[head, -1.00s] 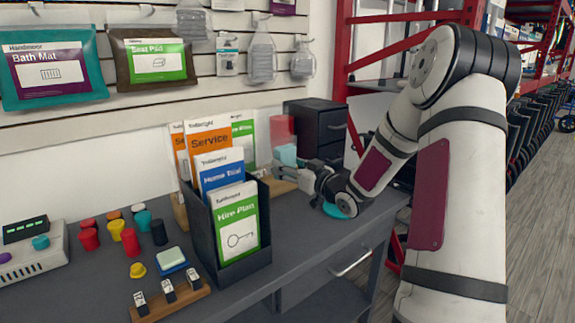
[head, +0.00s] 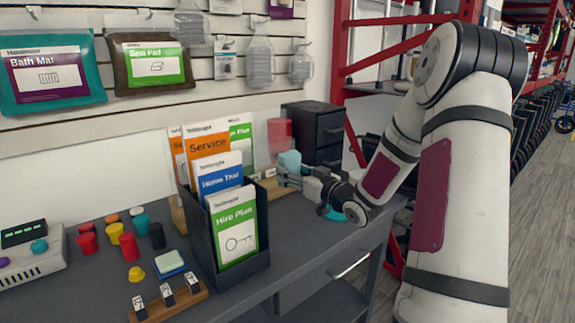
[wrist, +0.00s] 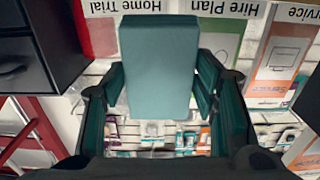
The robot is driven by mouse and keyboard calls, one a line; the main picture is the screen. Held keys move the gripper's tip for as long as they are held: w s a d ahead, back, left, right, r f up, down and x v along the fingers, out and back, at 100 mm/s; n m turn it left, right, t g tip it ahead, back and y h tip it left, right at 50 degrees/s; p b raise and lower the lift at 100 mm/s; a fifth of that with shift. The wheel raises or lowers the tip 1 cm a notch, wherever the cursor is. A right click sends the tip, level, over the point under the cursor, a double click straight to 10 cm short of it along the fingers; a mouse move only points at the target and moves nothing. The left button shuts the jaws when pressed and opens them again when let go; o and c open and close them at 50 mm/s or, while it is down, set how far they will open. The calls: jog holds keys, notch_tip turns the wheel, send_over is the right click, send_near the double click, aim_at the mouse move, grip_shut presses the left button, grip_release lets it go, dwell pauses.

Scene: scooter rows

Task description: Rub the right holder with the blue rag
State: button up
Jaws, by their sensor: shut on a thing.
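A teal-blue folded block, which looks like the blue rag (wrist: 160,65), fills the middle of the wrist view between my fingers. My gripper (head: 288,178) is shut on it above the back of the bench; the rag also shows in the head view (head: 290,161). A dark leaflet holder (head: 238,268) with Hire Plan, Home Trial and Service leaflets stands to the left of my gripper. A red see-through thing (head: 280,134) stands behind the rag, against the wall. I cannot tell which of these is the right holder, or whether the rag touches anything.
A black drawer unit (head: 318,128) stands just right of and behind my gripper. A teal disc (head: 335,215) lies under my wrist.

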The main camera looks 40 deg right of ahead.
aim_at(269, 159)
jog(key=shift+w, duration=0.15)
jog(key=shift+w+a+b, duration=0.1)
jog(key=shift+w+b, duration=0.5)
jog(key=shift+w, duration=2.7)
jog(key=shift+w, duration=1)
jog(key=d, duration=0.3)
jog(key=shift+w+d+p, duration=0.15)
jog(key=shift+d+p, duration=0.2)
jog(key=shift+d, duration=0.05)
jog(key=shift+a, duration=0.1)
